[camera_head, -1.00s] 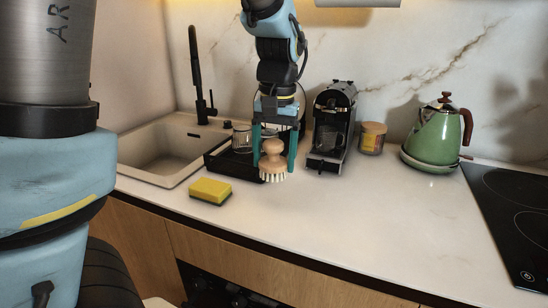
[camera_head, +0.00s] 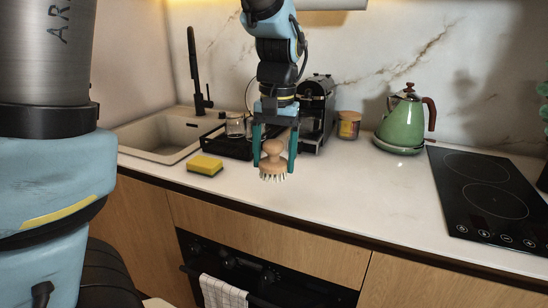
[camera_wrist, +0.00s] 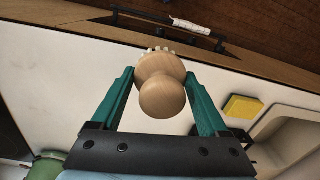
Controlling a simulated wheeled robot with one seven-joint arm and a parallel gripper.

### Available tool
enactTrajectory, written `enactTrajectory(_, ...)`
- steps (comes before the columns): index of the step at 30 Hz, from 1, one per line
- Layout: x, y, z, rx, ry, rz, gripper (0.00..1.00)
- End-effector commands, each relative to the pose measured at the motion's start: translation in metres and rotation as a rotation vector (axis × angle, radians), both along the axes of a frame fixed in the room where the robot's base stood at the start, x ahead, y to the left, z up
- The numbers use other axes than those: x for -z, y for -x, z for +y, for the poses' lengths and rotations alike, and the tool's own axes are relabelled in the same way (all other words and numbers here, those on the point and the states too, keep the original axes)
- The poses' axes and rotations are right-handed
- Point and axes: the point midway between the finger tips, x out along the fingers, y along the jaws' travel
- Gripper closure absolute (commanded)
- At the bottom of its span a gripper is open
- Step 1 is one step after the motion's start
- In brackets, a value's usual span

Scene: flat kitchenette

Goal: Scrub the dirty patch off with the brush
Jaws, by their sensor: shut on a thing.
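The brush (camera_head: 273,160) has a round wooden knob and pale bristles pointing down. My gripper (camera_head: 274,158) is shut on the brush, with one teal finger on each side of it, in front of the dish rack. The brush also shows in the wrist view (camera_wrist: 161,88), between the fingers of my gripper (camera_wrist: 161,85). I cannot tell whether the bristles touch the counter (camera_head: 330,195) or hang just above it. No dirty patch can be made out in either view.
A yellow sponge (camera_head: 205,165) lies left of the brush, near the sink (camera_head: 150,150). A dish rack (camera_head: 228,147), a coffee machine (camera_head: 318,105), a jar (camera_head: 348,125) and a green kettle (camera_head: 404,125) stand behind. The hob (camera_head: 480,190) is at right. Counter right of the brush is clear.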

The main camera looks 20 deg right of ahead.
Motion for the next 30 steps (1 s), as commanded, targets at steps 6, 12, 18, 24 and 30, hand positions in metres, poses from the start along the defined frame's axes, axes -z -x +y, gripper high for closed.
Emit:
enactTrajectory(6, 0.014, -0.006, 0.015, -0.031, -0.002, 0.001, 0.67)
enactTrajectory(12, 0.037, -0.015, 0.038, -0.079, -0.002, 0.001, 0.67)
enactTrajectory(18, 0.069, -0.027, 0.070, -0.144, -0.005, 0.003, 0.67)
enactTrajectory(24, 0.118, -0.046, 0.120, -0.249, -0.007, 0.007, 0.67)
enactTrajectory(30, 0.168, -0.067, 0.171, -0.355, -0.005, 0.005, 0.67)
